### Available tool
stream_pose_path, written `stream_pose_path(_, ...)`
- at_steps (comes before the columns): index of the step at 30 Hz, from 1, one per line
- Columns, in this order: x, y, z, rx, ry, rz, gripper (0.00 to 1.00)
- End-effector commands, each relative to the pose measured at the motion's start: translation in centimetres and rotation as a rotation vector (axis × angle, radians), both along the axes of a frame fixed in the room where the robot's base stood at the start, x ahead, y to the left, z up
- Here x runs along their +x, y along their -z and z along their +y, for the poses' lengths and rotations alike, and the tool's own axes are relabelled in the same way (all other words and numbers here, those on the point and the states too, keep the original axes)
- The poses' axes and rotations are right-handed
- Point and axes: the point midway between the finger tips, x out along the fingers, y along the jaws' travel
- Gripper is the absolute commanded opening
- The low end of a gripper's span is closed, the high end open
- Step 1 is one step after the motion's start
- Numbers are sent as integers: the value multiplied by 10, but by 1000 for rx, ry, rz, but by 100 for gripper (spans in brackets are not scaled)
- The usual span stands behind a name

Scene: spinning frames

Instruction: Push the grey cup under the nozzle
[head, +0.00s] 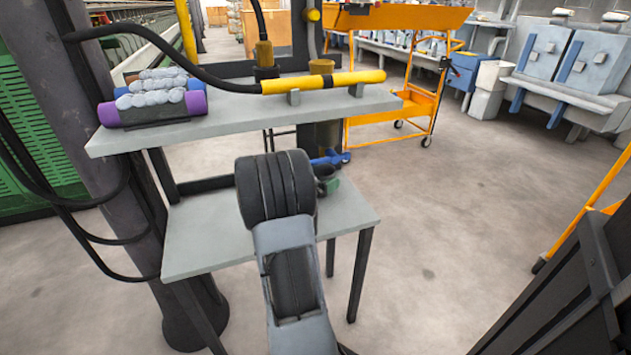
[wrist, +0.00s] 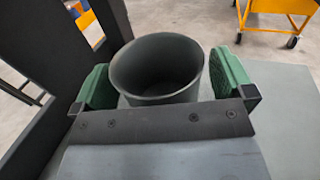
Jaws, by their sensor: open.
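The grey cup (wrist: 158,62) stands upright with its open mouth up, between the two green-padded fingers of my gripper (wrist: 165,82) in the wrist view. My gripper is open, with one finger on each side of the cup.
The upper shelf (head: 225,122) overhangs the lower one and carries a yellow pipe (head: 325,82) and purple rolls (head: 195,103). A dark column (head: 100,100) with hoses stands left. An orange cart (head: 415,100) stands behind. The lower shelf is bare at its left.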

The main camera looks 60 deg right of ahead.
Motion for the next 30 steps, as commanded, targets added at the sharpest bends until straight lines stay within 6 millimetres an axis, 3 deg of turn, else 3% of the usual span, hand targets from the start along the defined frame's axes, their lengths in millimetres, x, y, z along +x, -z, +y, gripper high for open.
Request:
stream_pose_path(10,0,0,-1,0,0,0,100)
stream_pose_path(24,0,0,-1,0,0,0,55)
stream_pose_path(30,-1,0,0,0,0,0,54)
